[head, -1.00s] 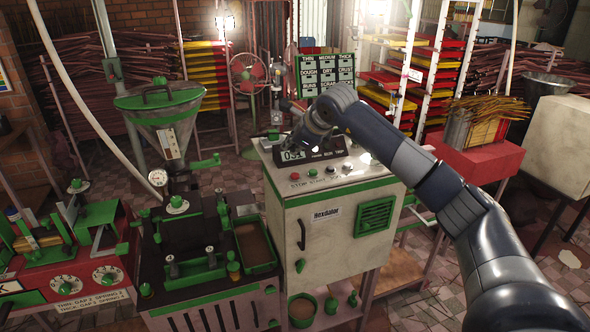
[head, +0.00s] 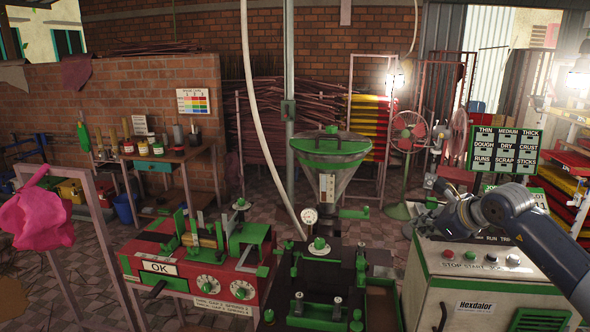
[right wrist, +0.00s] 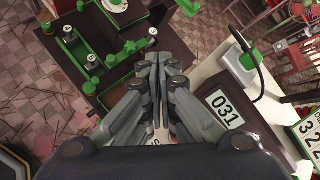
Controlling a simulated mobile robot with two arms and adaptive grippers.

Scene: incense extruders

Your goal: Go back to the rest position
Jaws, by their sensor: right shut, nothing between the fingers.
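My right gripper (head: 447,187) is above the top of the white control cabinet (head: 460,305) at the right of the head view. In the right wrist view its fingers (right wrist: 160,62) are together with nothing between them. Below them are the cabinet top and a dark display box reading 031 (right wrist: 225,108). The right arm comes in from the right edge of the head view and hides part of the cabinet top. My left gripper does not show in either view.
A green-rimmed hopper (head: 332,150) stands over the dark extruder bench in the middle. A red machine with dials (head: 190,268) stands left of it. A pink cloth (head: 38,212) hangs on a frame at the far left.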

